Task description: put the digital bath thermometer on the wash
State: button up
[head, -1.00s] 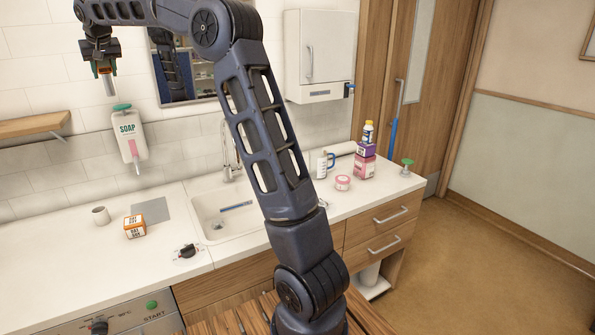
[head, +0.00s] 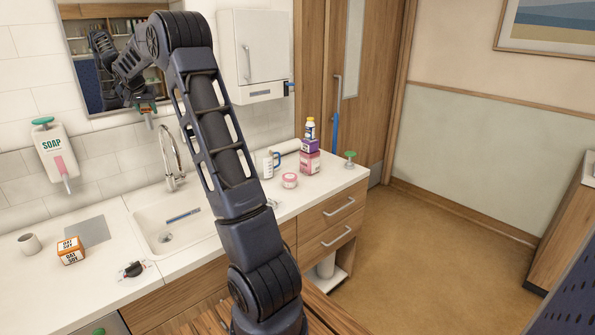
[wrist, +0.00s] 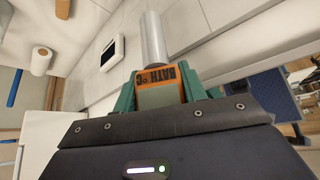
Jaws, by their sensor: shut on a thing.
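My gripper (head: 147,106) is shut on the digital bath thermometer, high up near the mirror, behind and above the sink. In the wrist view the thermometer (wrist: 158,84) is an orange body marked "BATH °C" with a silver probe, held between green fingers. In the head view only a small part of it shows under the fingers. The white sink (head: 150,236) is set in the counter below my gripper, partly hidden by my arm. A blue strip-like thing (head: 183,215) lies in it. I cannot tell which thing is called the wash.
A curved tap (head: 171,160) stands behind the sink. A soap dispenser (head: 53,152) hangs at left. An orange box (head: 70,251) and a cup (head: 29,244) stand on the left counter. A mug (head: 268,164), pink jar (head: 290,180) and stacked boxes (head: 310,163) stand right.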

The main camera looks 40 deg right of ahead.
jog(key=s+d+f+m+g+h, duration=0.15)
jog(key=s+d+f+m, duration=0.35)
jog(key=d, duration=1.2)
jog(key=s+d+f+m+g+h, duration=0.1)
jog(key=s+d+f+m+g, duration=0.15)
jog(key=s+d+f, duration=1.05)
jog(key=s+d+m+g+h, duration=0.15)
jog(key=d+m, duration=0.35)
jog(key=d, duration=1.7)
jog(key=shift+n+y, duration=0.25)
jog(key=shift+y, duration=0.05)
jog(key=f, duration=0.9)
jog(key=shift+w+d+f, duration=0.1)
jog(key=shift+w+f, duration=0.05)
jog(key=shift+w, duration=0.15)
jog(key=o, duration=0.9)
jog(key=shift+f, duration=0.1)
jog(key=shift+o, duration=0.3)
